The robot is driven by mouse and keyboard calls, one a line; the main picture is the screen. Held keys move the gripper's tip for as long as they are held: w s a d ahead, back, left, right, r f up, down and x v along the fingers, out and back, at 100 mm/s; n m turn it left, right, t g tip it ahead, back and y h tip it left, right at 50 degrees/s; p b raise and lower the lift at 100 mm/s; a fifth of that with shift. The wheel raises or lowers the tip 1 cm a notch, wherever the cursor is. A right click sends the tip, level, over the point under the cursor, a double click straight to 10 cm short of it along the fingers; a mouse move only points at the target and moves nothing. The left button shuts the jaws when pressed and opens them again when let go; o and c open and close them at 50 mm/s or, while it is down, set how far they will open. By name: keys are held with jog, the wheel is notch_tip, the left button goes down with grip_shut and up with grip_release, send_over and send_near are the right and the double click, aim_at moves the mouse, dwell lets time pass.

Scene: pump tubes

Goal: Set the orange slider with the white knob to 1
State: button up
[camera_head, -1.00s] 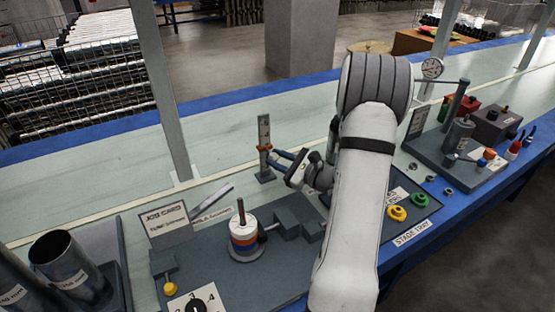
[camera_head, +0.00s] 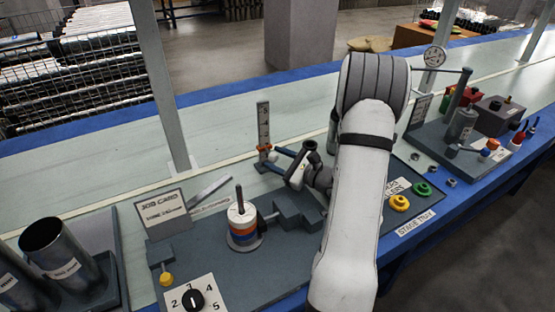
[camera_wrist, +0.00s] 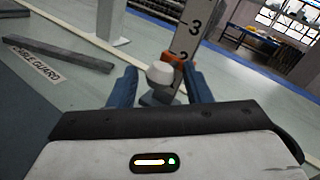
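The orange slider (camera_head: 264,148) sits low on an upright grey scale plate (camera_head: 263,120) in the head view. In the wrist view the orange slider (camera_wrist: 173,58) is beside or just below the 2 mark, with the 3 above it. Its white knob (camera_wrist: 160,73) faces my gripper. My gripper (camera_wrist: 160,84) has one blue finger on each side of the knob, with visible gaps, so it is open. Contact with the knob cannot be told. In the head view my gripper (camera_head: 276,160) reaches the plate from the right. The 1 mark is not readable.
A stack of coloured rings on a peg (camera_head: 242,225), a job card (camera_head: 163,214) and a numbered dial (camera_head: 194,300) are on the near bench. A guard bar (camera_wrist: 65,52) lies left of the fingers. Yellow and green parts (camera_head: 410,195) lie right of my arm.

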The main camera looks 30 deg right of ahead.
jog(key=shift+o, duration=0.2)
jog(key=p+v, duration=0.1)
jog(key=v, duration=0.7)
